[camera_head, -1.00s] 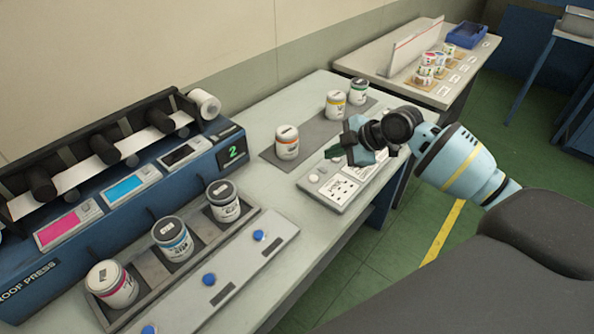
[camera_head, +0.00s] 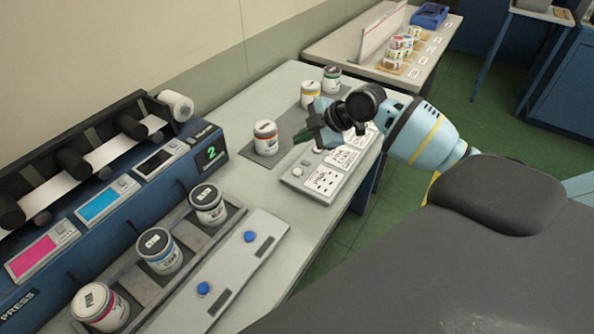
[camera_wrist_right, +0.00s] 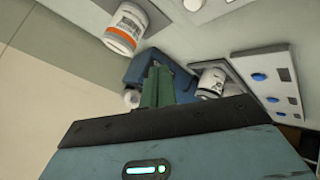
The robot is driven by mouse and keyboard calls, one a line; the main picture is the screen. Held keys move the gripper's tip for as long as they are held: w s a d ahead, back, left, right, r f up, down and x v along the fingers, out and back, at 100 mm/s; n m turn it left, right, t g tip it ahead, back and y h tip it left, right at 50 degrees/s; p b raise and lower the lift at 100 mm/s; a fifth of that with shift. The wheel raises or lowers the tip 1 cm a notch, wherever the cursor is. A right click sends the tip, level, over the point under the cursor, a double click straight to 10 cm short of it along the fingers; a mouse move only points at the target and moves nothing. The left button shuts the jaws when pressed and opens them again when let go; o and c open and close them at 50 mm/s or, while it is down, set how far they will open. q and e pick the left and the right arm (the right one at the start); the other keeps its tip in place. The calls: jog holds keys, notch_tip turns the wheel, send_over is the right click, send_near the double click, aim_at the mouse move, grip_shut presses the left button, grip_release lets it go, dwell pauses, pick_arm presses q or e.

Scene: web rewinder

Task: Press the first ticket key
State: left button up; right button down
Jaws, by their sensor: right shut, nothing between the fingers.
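A pale ticket panel (camera_head: 318,192) lies on the bench near its front edge. It carries several printed white tickets, the nearest a ticket (camera_head: 323,180) with a dark pattern. A round pale key (camera_head: 297,172) sits beside this ticket. Another round key lies farther along, close to my right gripper and partly hidden. My right gripper (camera_head: 302,137) has its green fingers closed together and empty, above the bench between the panel and the orange-banded can (camera_head: 265,138). The wrist view shows the shut green fingers (camera_wrist_right: 157,86) and a round pale key (camera_wrist_right: 193,4) at the top edge. My left gripper is not in view.
A blue proof press (camera_head: 100,195) with rollers stands left. Cans with dark lids sit in its front tray (camera_head: 187,248), beside a plate with blue buttons (camera_head: 250,236). More cans (camera_head: 311,95) stand on a grey mat behind my gripper. A second table (camera_head: 345,48) stands beyond.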

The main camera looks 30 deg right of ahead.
jog(key=b, duration=0.3)
send_over(302, 172)
notch_tip(302, 172, down, 7)
jog(key=shift+f, duration=0.1)
jog(key=shift+f+b, duration=0.45)
jog(key=shift+f, duration=0.15)
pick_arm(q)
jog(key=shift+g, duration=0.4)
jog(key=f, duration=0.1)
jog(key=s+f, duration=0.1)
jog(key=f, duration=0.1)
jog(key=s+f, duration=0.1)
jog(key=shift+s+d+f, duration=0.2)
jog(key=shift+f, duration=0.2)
pick_arm(e)
jog(key=shift+f, duration=0.1)
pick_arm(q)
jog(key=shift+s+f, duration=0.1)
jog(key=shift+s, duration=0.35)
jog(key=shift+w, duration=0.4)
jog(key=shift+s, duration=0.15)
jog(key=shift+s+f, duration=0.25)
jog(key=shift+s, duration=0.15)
pick_arm(e)
jog(key=shift+f, duration=0.45)
